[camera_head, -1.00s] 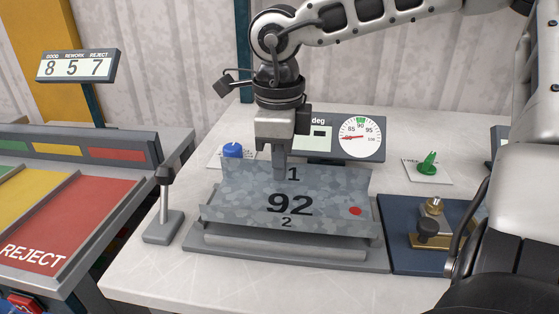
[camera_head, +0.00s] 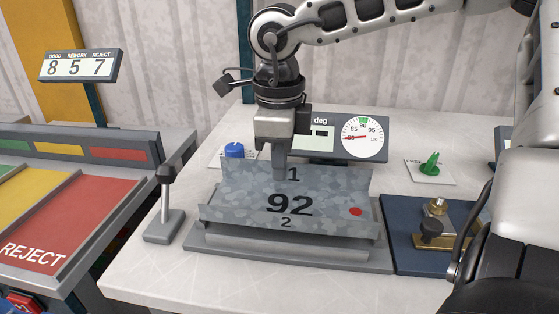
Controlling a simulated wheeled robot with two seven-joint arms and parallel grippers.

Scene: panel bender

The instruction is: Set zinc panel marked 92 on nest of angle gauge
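The zinc panel marked 92 (camera_head: 325,195) is a mottled grey bent sheet with a red dot at its right, a 1 on its rear flange and a 2 on its front flange. It is over the grey nest of the angle gauge (camera_head: 290,258); I cannot tell whether it rests fully on it. My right gripper (camera_head: 281,172) comes down from above at the rear flange. One finger shows in front of the flange, partly over the 1; the other is hidden behind it. It appears shut on the panel. My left gripper is not in view.
A grey post on a foot (camera_head: 164,225) stands left of the nest. A blue mat (camera_head: 412,258) with a brass fixture (camera_head: 433,235) lies to the right. The REJECT tray (camera_head: 75,225) is at left.

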